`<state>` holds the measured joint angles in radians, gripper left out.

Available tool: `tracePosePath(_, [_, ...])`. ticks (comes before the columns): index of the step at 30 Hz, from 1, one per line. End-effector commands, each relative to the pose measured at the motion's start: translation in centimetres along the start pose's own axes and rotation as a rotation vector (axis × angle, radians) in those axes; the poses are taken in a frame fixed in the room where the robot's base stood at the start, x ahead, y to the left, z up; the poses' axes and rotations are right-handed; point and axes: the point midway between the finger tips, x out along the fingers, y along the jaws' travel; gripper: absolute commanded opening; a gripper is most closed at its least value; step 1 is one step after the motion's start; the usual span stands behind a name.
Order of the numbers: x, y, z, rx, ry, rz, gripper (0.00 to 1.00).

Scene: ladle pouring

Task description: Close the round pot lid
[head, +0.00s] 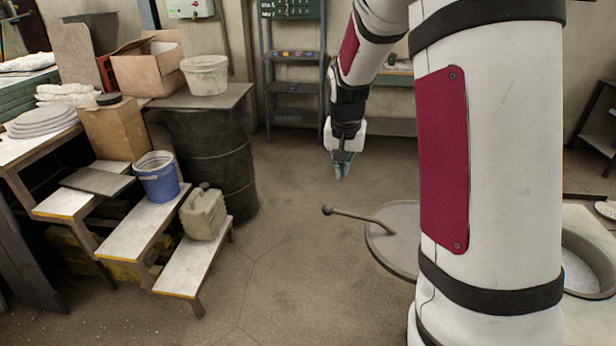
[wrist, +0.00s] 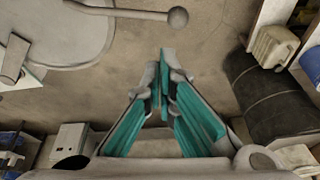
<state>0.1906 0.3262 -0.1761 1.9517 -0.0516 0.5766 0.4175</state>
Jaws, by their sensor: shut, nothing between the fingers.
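The round pot lid (head: 396,243) is a flat grey disc with a rod handle (head: 352,217) that ends in a ball knob (head: 327,210). It stands out to the left of the pot (head: 588,262), whose round opening shows at the right edge, partly behind my arm. In the wrist view the lid (wrist: 50,40) is at the upper left, and its ball knob (wrist: 178,17) is at the top centre, beyond the fingertips. My gripper (head: 341,172) is shut and empty, apart from the handle. Its teal fingers (wrist: 164,75) meet at the tips in the wrist view.
A stepped stand (head: 140,228) with a blue bucket (head: 158,180) and a beige canister (head: 203,213) is at the left, beside a black barrel (head: 212,150). Shelves stand at the back. The floor (head: 285,215) between stand and lid is clear.

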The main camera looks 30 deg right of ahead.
Motion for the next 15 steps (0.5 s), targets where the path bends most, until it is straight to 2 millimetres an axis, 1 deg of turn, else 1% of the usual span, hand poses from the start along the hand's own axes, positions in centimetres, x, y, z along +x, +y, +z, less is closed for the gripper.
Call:
tracePosePath(1, [1.4, 0.8, -0.7, 0.024, -0.003, 0.019, 0.0])
tracePosePath(3, [3.0, 1.5, -1.6, 0.053, 0.0, 0.035, 0.0])
tracePosePath(6, [4.8, 2.2, -2.4, 0.082, 0.005, 0.051, 0.0])
tracePosePath(10, [6.0, 2.8, -3.0, 0.099, 0.009, 0.061, 0.0])
tracePosePath(15, [7.5, 2.9, -3.0, 0.102, 0.008, 0.064, 0.0])
